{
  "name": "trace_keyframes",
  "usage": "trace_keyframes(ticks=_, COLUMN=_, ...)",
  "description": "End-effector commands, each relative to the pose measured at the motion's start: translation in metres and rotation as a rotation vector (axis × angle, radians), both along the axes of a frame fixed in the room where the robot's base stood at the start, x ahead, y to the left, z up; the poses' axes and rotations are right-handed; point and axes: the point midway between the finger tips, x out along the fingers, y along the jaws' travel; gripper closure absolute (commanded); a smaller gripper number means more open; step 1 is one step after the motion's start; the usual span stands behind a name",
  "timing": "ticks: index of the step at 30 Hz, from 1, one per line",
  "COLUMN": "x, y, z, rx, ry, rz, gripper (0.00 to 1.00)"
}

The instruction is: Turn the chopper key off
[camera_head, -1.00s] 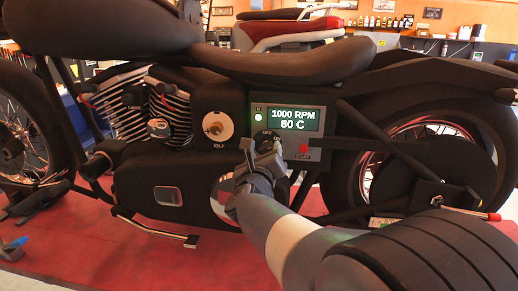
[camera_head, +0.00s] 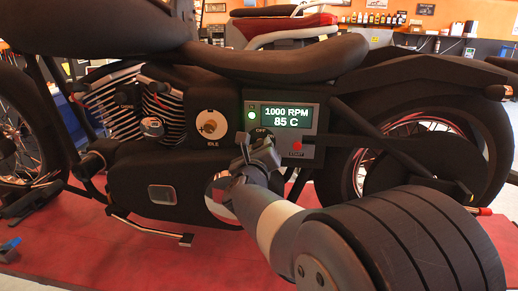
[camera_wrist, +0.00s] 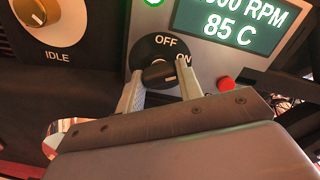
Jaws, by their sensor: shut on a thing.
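The chopper (camera_head: 180,70) stands side-on across the head view. Its key switch is a round black dial marked OFF and ON; the dial (camera_head: 264,133) is partly hidden by my gripper in the head view. In the wrist view, the dark key (camera_wrist: 158,74) sits at the dial's centre, below the OFF mark and left of ON. My gripper (camera_wrist: 163,80) is shut on the key, one finger on each side. It also shows in the head view (camera_head: 245,148). The key's exact angle is hard to tell. The display (camera_head: 286,117) reads 1000 RPM and 85 C beside a lit green light.
A red start button (camera_wrist: 225,84) is close to the right of my gripper. A black frame bar slopes down at the right. The lift's red surface (camera_head: 120,262) lies below.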

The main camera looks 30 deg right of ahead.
Motion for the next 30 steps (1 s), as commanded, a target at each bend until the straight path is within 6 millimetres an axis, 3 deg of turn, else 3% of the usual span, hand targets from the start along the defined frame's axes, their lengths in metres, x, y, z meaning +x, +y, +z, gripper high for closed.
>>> trace_keyframes(ticks=3, x=0.0, y=0.0001, z=0.0, rx=0.0, ry=0.0, rz=0.001, gripper=0.88)
trace_keyframes(ticks=14, x=0.0, y=0.0002, z=-0.0005, rx=-0.053, ry=0.035, rz=0.0, gripper=0.88)
trace_keyframes(ticks=30, x=0.0001, y=0.0001, z=-0.0003, rx=-0.421, ry=0.285, rz=0.001, gripper=0.88)
